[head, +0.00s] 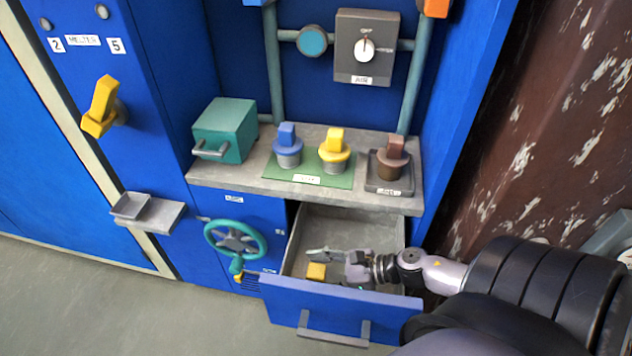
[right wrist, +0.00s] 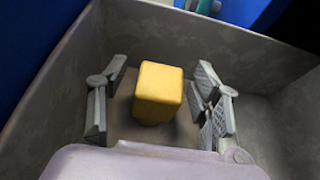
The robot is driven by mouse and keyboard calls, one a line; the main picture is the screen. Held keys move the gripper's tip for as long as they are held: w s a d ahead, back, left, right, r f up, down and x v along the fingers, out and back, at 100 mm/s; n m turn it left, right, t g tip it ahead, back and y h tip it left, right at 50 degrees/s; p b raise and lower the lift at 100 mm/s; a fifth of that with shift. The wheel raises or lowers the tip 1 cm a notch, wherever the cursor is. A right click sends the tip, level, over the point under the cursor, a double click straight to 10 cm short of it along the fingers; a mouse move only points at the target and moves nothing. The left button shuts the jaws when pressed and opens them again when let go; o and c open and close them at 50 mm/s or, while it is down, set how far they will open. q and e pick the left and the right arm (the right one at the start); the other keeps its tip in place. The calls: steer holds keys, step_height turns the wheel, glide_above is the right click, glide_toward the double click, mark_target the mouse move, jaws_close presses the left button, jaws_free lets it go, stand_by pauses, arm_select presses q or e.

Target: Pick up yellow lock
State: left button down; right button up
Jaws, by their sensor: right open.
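A yellow block (head: 316,271), which looks like the yellow lock, is in the open grey-lined drawer (head: 345,219). In the right wrist view the yellow block (right wrist: 158,93) is on the drawer floor, between my right gripper's fingers. My right gripper (head: 328,262) is open and reaches into the drawer from the right. A gap shows on both sides of the block, so the fingers appear clear of it. Part of the gripper's palm hides the lower edge of the wrist view. My left gripper is not in view.
Above the drawer, a grey shelf (head: 262,188) holds a teal box (head: 225,130) and blue (head: 287,146), yellow (head: 334,150) and brown (head: 393,158) knobbed pieces. A teal handwheel (head: 236,240) is left of the drawer. The drawer walls stand close around the gripper.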

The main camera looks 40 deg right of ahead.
steer(key=shift+x, duration=1.65)
steer(key=shift+c, duration=0.4)
steer(key=c, duration=1.2)
